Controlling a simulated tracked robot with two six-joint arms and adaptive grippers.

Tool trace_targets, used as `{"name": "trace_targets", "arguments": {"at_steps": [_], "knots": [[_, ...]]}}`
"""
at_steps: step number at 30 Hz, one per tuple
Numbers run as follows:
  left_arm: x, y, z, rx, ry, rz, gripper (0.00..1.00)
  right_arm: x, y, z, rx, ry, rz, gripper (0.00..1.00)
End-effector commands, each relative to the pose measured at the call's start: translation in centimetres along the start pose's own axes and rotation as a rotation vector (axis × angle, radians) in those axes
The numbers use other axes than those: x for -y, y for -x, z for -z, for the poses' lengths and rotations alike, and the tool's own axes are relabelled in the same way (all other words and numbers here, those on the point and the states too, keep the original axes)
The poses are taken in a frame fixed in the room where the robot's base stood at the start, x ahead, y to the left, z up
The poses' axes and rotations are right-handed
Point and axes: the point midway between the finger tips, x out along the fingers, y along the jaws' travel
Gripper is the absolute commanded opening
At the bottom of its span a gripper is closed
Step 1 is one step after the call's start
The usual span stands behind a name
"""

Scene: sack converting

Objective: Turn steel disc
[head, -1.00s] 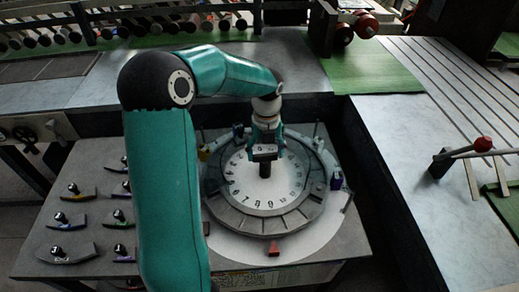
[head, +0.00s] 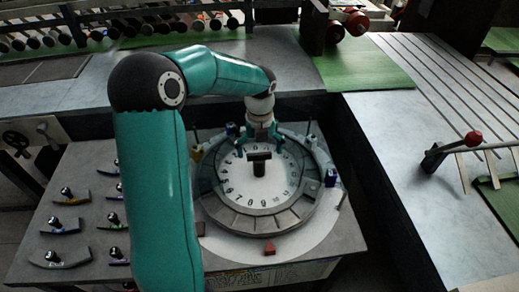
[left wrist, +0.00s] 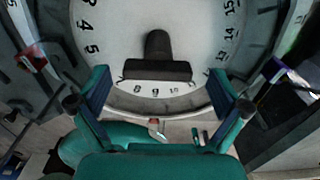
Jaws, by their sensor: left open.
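The steel disc (head: 240,182), pale with dark numbers around its edge, lies flat inside a dark segmented ring (head: 265,222). A black T-shaped handle (head: 258,167) stands at its middle. My left gripper (head: 259,144) is open above the far side of the disc, behind the handle. In the left wrist view, its two fingers (left wrist: 157,92) are wide apart, with the handle's crossbar (left wrist: 157,70) showing between them and gaps on both sides. I cannot tell the fingers' height against the crossbar. My right gripper is not in view.
A red wedge (head: 270,248) sits at the ring's near side. Several curved pieces with black knobs (head: 67,197) lie on the table's left. Coloured clamps surround the ring, including a blue one (head: 330,178).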

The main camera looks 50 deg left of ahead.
Motion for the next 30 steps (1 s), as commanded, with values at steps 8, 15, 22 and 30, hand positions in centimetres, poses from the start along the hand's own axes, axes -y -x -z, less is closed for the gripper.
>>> {"name": "trace_targets", "arguments": {"at_steps": [8, 15, 22, 30], "knots": [[0.0, 0.6, 0.0, 0.001, 0.000, 0.000, 1.00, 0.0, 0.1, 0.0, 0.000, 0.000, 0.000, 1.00], [0.2, 4.2, -0.1, 0.004, -0.002, 0.003, 1.00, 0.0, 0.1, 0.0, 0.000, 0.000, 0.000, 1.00], [0.2, 8.8, -0.1, 0.003, -0.001, 0.002, 1.00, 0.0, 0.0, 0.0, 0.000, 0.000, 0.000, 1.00], [0.3, 11.7, -0.1, 0.001, -0.002, 0.001, 1.00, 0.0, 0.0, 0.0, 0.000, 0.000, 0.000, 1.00]]}}
